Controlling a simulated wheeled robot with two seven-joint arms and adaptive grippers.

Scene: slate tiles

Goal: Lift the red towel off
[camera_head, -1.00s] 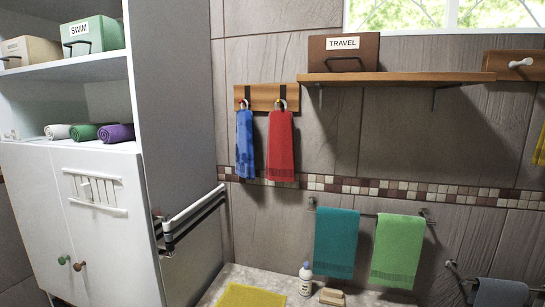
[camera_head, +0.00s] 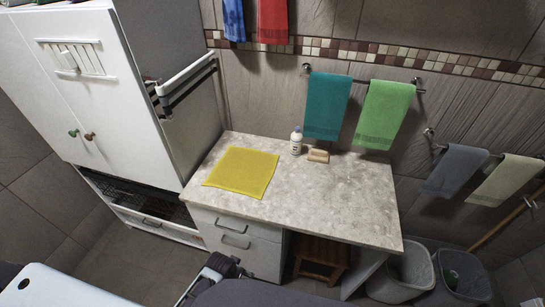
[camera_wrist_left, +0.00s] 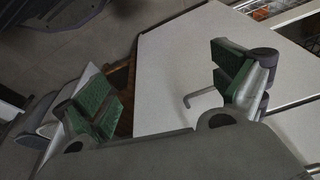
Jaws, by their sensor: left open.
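The red towel (camera_head: 272,20) hangs on the wall at the top of the head view. Its upper part and its hook are cut off by the picture edge. A blue towel (camera_head: 233,20) hangs just left of it, with a small gap. My left gripper (camera_wrist_left: 163,80) is open in the left wrist view, its green-padded fingers wide apart with nothing held between them. In the head view, part of it (camera_head: 218,270) shows low in front of the drawers, far below the red towel. My right gripper is not in view.
A stone-topped counter (camera_head: 330,200) carries a yellow cloth (camera_head: 243,172), a white bottle (camera_head: 296,141) and a soap dish (camera_head: 318,156). Teal (camera_head: 327,105) and green (camera_head: 384,113) towels hang behind it. A white cabinet (camera_head: 110,130) with a side rail (camera_head: 185,80) stands left. Bins (camera_head: 405,270) stand right.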

